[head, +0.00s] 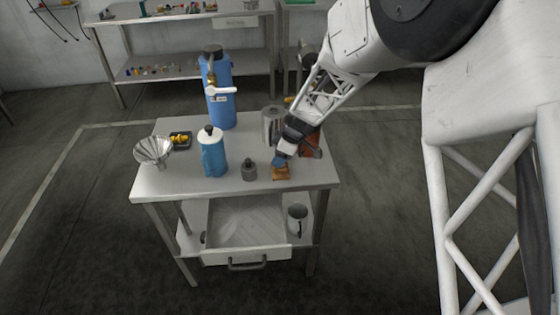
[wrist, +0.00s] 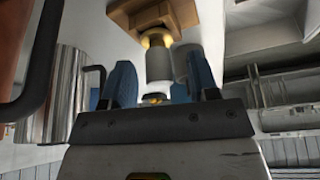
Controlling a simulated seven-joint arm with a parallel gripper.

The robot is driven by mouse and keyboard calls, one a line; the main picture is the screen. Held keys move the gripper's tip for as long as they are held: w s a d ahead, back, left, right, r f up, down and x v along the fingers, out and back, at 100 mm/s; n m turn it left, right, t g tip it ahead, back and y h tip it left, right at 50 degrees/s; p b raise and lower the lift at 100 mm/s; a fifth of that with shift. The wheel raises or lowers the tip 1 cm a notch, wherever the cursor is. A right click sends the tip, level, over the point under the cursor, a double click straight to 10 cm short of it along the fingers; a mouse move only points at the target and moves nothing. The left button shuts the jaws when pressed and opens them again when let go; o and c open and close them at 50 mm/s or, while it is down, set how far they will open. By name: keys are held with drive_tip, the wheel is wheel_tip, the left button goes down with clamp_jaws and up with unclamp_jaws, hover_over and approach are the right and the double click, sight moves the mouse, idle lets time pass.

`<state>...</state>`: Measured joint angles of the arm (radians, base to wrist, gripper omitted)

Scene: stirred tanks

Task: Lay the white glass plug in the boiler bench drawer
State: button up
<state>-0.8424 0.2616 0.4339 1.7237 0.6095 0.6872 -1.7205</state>
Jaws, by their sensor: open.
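My gripper (head: 279,161) is low over the right front part of the steel bench, at a small wooden block (head: 281,174). In the wrist view my gripper (wrist: 160,82) is open, with its blue fingers apart. A pale white plug (wrist: 160,66) shows between the fingers, with a brass-coloured part where it meets the wooden block (wrist: 175,14). I cannot tell whether a finger touches it. The plug is hidden behind my gripper in the head view. The bench drawer (head: 246,256) is pulled open below the bench top, and its visible floor looks empty.
On the bench stand a metal funnel (head: 153,151), a black tray (head: 180,139) of yellow pieces, a tall blue cylinder (head: 219,95), a blue bottle (head: 213,155), a grey weight (head: 249,170) and a steel mug (head: 272,125). Another mug (head: 297,217) stands on the lower shelf.

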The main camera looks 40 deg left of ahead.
clamp_jaws()
drive_tip(key=shift+r, duration=0.1)
drive_tip(key=shift+r, duration=0.4)
wheel_tip(320, 180, up, 3)
drive_tip(key=shift+s+d+f, duration=0.1)
drive_tip(key=shift+f, duration=0.05)
drive_tip(key=s+d+r, duration=0.1)
drive_tip(key=s+d, duration=0.8)
drive_tip(key=d, duration=0.3)
drive_tip(key=shift+s+d+r, duration=0.15)
drive_tip(key=shift+s+d, duration=0.05)
drive_tip(key=shift+s, duration=0.2)
idle(0.4)
